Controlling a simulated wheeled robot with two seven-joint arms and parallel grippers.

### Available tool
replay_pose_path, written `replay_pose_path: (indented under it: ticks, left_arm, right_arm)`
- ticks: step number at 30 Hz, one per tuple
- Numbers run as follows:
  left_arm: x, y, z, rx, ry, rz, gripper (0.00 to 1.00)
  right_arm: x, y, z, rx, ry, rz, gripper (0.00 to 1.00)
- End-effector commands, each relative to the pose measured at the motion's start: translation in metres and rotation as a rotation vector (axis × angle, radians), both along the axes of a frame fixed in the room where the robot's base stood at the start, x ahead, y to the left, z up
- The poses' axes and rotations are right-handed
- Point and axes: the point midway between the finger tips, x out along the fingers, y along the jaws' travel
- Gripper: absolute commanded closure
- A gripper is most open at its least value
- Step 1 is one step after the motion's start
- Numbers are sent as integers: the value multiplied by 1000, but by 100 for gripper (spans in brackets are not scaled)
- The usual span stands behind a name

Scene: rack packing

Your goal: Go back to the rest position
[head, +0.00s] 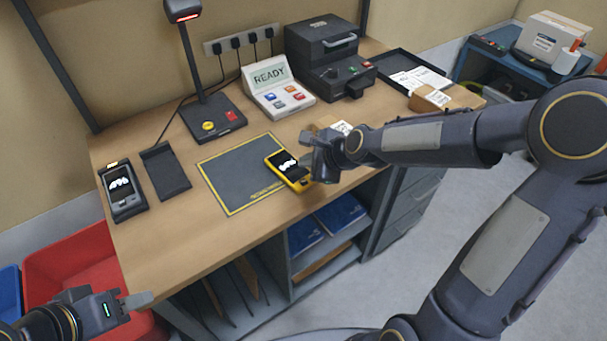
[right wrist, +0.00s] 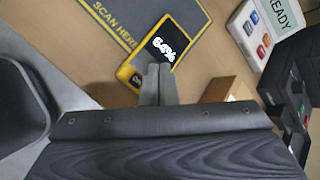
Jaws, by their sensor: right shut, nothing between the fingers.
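My right gripper (head: 308,148) is over the workbench, by the right edge of the scan mat (head: 222,170). Its fingers are together with nothing between them, as the right wrist view (right wrist: 158,85) also shows.
A grey device (head: 121,190) sits in a cradle at the bench's left, beside an empty cradle (head: 165,171). A scanner stand (head: 190,75), a READY panel (head: 277,88) and a black printer (head: 325,50) stand behind. A red bin (head: 70,262) is at the lower left.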

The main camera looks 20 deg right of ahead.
Motion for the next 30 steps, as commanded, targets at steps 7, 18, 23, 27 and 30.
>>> replay_pose_path:
  ticks: [7,18,23,27,30]
  left_arm:
    - [0,0,13,0,0,0,64]
    - [0,0,12,0,0,0,64]
    - [0,0,12,0,0,0,64]
    - [0,0,12,0,0,0,64]
    - [0,0,12,0,0,0,64]
  right_arm:
    - [0,0,15,0,-1,-1,100]
    - [0,0,14,0,-1,-1,100]
    - [-12,-5,26,-69,-31,65,100]
    - [-57,-21,53,-284,-110,283,100]
    - [-106,-33,71,-478,-176,503,100]
